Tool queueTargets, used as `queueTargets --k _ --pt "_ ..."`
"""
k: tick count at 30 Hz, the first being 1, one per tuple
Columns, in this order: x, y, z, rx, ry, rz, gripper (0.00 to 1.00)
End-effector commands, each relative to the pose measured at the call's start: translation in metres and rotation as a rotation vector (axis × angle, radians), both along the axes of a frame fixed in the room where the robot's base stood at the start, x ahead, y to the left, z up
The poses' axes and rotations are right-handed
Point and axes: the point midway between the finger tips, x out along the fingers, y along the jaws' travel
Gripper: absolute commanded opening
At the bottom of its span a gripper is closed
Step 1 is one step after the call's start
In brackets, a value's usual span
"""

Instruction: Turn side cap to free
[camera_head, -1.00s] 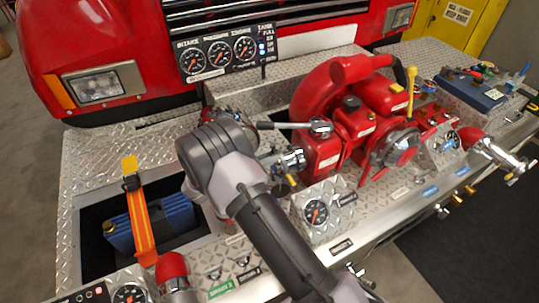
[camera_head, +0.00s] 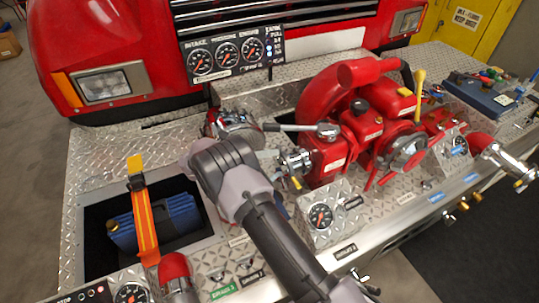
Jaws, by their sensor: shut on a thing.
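The pump (camera_head: 345,125) is a red unit on the diamond-plate bumper. A round chrome cap or fitting (camera_head: 236,124) stands at its left, partly covered by my arm. A smaller chrome fitting (camera_head: 296,162) projects from the pump's left side, right of my arm. I cannot tell for certain which of these is the side cap. My arm reaches up from the bottom, and its dark grey joint lies just below and left of the larger chrome fitting.
A grey lever (camera_head: 292,127) runs left from the pump. A pressure gauge (camera_head: 320,216) stands right of my arm. A blue case (camera_head: 155,222) with an orange strap (camera_head: 146,222) sits in a recess at left. The gauge panel (camera_head: 230,56) stands behind. Bare plate lies at left.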

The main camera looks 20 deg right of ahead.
Motion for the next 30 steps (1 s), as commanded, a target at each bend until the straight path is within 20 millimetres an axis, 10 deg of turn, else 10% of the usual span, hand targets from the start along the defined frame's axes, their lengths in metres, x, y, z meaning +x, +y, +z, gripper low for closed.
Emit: queueTargets --k 19,20,22,30 --pt "0.0017 0.0004 -0.0023 -0.008 0.044 0.001 0.00" --pt "0.0016 0.0004 -0.0024 -0.007 0.044 0.001 0.26" --pt "0.0016 0.0003 -0.0023 -0.008 0.043 0.000 0.39" --pt "0.0017 0.0004 -0.0019 -0.008 0.042 0.000 0.41"
